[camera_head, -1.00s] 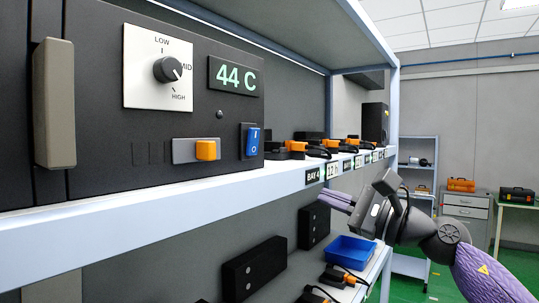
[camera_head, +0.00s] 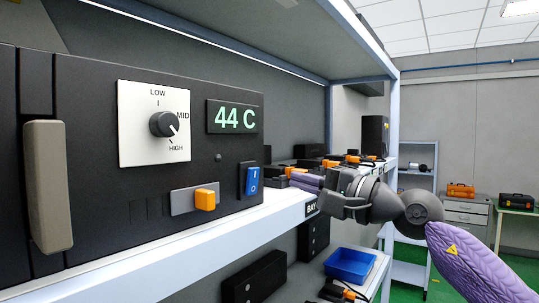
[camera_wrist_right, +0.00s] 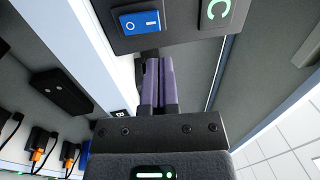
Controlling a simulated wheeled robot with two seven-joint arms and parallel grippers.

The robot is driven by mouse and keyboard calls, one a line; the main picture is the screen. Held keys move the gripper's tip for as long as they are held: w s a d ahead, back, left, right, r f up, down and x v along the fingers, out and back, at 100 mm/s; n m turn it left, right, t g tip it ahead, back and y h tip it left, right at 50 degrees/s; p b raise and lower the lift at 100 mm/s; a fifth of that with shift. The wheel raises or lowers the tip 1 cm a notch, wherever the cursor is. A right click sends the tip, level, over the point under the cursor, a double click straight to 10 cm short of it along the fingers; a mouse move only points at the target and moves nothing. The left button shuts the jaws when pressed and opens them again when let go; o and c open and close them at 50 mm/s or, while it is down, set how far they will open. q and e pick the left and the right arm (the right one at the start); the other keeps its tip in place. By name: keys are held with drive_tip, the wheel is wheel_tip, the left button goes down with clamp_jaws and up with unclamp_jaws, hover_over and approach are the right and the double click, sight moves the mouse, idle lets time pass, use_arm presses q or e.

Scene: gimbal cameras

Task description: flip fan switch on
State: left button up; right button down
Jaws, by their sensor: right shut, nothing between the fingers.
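A blue rocker switch (camera_head: 252,181) marked I above O sits at the lower right of the dark front panel (camera_head: 90,115). It also shows in the right wrist view (camera_wrist_right: 139,21), just beyond the fingertips. I cannot tell which half is pressed in. My right gripper (camera_head: 296,183) is at shelf height, to the right of the switch and apart from it. Its purple fingers (camera_wrist_right: 158,64) are shut with nothing between them, pointing toward the panel. My left gripper is not in view.
The panel also carries a rotary knob (camera_head: 164,124), a 44 C display (camera_head: 231,117), an orange slider (camera_head: 204,199) and a grey handle (camera_head: 47,187). The white shelf edge (camera_head: 200,245) runs below. Black and orange devices (camera_head: 335,161) stand behind the gripper. A blue bin (camera_head: 351,265) sits lower.

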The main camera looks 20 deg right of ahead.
sight(258, 168)
drive_tip(key=p+x, duration=0.3)
drive_tip(key=x, duration=0.3)
drive_tip(key=shift+r, duration=0.15)
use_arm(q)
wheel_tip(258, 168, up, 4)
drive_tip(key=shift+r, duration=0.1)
use_arm(e)
drive_tip(key=shift+w+a, duration=0.2)
drive_tip(key=shift+w, duration=0.1)
